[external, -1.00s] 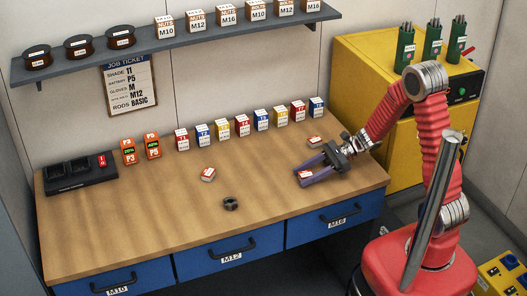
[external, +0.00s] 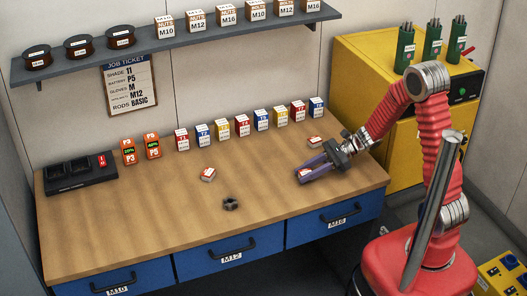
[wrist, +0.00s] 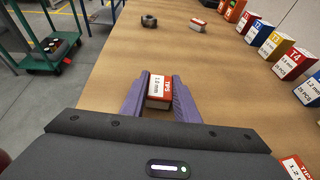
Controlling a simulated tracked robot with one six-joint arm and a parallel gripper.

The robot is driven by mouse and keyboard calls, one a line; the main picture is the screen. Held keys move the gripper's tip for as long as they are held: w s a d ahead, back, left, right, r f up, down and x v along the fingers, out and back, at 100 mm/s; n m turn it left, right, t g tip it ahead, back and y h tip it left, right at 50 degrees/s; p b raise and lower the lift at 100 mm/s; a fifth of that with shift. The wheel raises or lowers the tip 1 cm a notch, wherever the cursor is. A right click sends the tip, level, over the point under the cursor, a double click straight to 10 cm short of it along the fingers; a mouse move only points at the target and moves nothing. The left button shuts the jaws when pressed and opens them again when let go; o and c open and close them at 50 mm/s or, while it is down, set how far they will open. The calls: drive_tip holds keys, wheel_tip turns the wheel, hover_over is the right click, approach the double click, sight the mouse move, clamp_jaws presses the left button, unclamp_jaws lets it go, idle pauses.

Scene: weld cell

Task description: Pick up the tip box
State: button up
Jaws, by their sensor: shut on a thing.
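The tip box, a small white and red box marked "TIPS 1.0 mm" (wrist: 160,88), lies between the purple fingers of my gripper in the wrist view. In the external view the tip box (external: 304,175) shows at the fingertips, low over the right part of the bench top. My gripper (external: 311,170) is shut on it, with a finger against each side in the wrist view (wrist: 160,95). I cannot tell whether the box touches the bench.
Another small red and white box (external: 315,141) lies close behind my gripper. One more (external: 208,174) lies mid-bench, near a dark nut (external: 231,203). Several coloured boxes (external: 241,125) stand along the back. The front left of the wooden bench top (external: 130,220) is clear.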

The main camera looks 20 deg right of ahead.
sight(305, 173)
wheel_tip(305, 173, up, 9)
drive_tip(key=shift+r, duration=0.15)
idle(0.4)
idle(0.5)
drive_tip(key=shift+s+a, duration=0.15)
drive_tip(key=shift+a, duration=0.15)
drive_tip(key=w+a+f, duration=0.1)
drive_tip(key=a, duration=0.2)
drive_tip(key=w+a+f+n+g, duration=0.1)
drive_tip(key=w+a, duration=0.1)
drive_tip(key=a, duration=0.2)
drive_tip(key=w+a+f+n+g, duration=0.1)
drive_tip(key=w+a, duration=0.1)
drive_tip(key=a, duration=0.1)
drive_tip(key=shift+w+a+f, duration=0.15)
drive_tip(key=shift+a, duration=0.1)
drive_tip(key=w+a, duration=0.4)
drive_tip(key=a, duration=0.1)
drive_tip(key=shift+w+r, duration=0.2)
drive_tip(key=shift+r, duration=0.05)
drive_tip(key=shift+m+t, duration=0.4)
drive_tip(key=w+r, duration=0.1)
drive_tip(key=w+a+r, duration=0.1)
drive_tip(key=w, duration=0.1)
drive_tip(key=w+a+r, duration=0.1)
drive_tip(key=shift+w, duration=0.35)
